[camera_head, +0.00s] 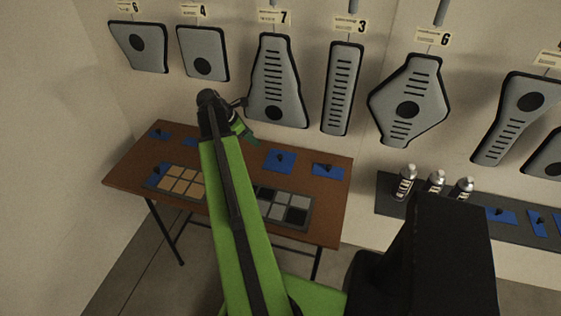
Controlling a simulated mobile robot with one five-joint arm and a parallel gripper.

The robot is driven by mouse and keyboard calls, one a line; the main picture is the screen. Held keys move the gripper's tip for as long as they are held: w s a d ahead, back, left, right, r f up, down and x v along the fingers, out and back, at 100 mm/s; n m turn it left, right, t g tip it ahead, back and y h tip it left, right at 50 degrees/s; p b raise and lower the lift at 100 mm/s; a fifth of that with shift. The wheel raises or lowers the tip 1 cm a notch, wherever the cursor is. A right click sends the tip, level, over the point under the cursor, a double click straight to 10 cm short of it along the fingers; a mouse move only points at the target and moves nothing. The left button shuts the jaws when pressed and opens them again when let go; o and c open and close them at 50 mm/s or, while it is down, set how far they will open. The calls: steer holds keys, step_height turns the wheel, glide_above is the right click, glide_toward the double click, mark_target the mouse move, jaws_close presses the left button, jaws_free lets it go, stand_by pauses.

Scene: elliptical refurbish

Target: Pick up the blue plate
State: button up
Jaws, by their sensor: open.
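Several flat blue plates with small black knobs lie on the brown table (125,176). One blue plate (273,165) is right of my gripper, and another (322,171) lies near the table's right edge. Smaller ones show at the back left (154,134) and partly behind my arm (188,142). One more (154,181) is at the left beside a tray. I cannot tell which plate is meant. My gripper (246,132) is open, over the back of the table, with no plate seen in it.
A tray of tan squares (181,181) and a tray of grey and black squares (290,205) lie on the table. Grey numbered panels (276,85) hang on the wall behind. Bottles (405,183) and more blue plates (501,216) stand on a dark shelf at right.

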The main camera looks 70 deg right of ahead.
steer(key=s, duration=0.1)
steer(key=b, duration=1)
glide_toward(280, 155)
steer(key=f, duration=0.3)
steer(key=shift+d, duration=0.25)
steer(key=shift+s+d+f, duration=0.2)
steer(key=shift+s, duration=0.15)
steer(key=b+x, duration=0.4)
steer(key=x, duration=0.1)
steer(key=shift+s+d+b, duration=0.2)
steer(key=shift+s+b, duration=0.05)
steer(key=shift+b, duration=0.1)
steer(key=shift+r, duration=0.2)
jaws_close()
